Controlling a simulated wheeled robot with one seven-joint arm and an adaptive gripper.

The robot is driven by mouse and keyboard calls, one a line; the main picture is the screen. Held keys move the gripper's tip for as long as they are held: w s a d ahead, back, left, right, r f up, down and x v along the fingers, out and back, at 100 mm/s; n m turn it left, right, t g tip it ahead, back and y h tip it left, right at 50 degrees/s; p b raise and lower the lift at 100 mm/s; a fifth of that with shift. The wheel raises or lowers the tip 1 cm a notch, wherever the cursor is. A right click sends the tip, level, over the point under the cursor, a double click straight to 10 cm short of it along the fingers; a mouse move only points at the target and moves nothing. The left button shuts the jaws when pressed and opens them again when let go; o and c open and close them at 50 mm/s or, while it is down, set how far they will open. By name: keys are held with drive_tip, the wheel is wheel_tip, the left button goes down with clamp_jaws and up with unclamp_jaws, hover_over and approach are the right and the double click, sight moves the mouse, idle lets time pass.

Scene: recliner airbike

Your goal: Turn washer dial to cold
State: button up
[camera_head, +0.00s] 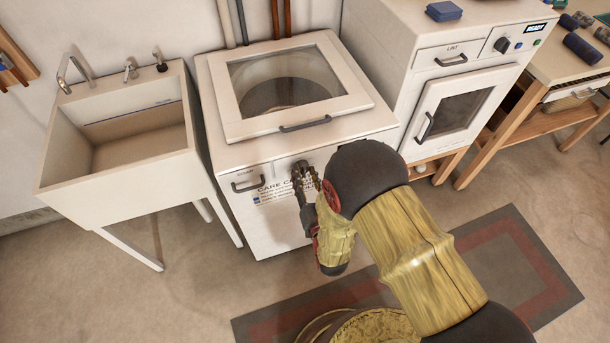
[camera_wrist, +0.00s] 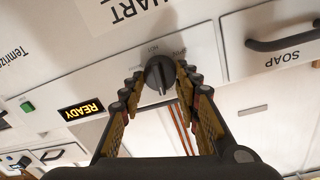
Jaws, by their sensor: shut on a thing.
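The white washer (camera_head: 222,105) stands in the middle of the head view, with a glass lid on top. Its dark round dial (camera_wrist: 160,74) is on the front panel, at the centre of the wrist view, which is upside down. A raised bar crosses the dial roughly upright in the wrist picture. My gripper (camera_wrist: 160,82) has one finger on each side of the dial and is shut on it. In the head view my arm partly hides the dial.
A green button (camera_wrist: 27,106) and a READY display (camera_wrist: 82,110) are beside the dial. The SOAP drawer handle (camera_wrist: 283,40) is on the other side. A white sink (camera_head: 130,170) stands left of the washer, a dryer (camera_head: 400,60) right. A rug (camera_head: 530,270) lies in front.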

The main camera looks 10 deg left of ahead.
drive_tip(key=m+b, duration=0.1)
drive_tip(key=m, duration=0.4)
drive_tip(key=shift+b, duration=0.4)
drive_tip(key=m+b, duration=0.1)
drive_tip(key=m, duration=0.3)
drive_tip(key=shift+w+d+m+g+b, duration=0.1)
drive_tip(key=shift+d+m+g+b, duration=0.05)
drive_tip(key=shift+m+g+b, duration=0.2)
drive_tip(key=shift+m, duration=0.35)
drive_tip(key=o, duration=1.2)
drive_tip(key=shift+c, duration=0.2)
drive_tip(key=v, duration=1.2)
drive_tip(key=shift+f, duration=0.1)
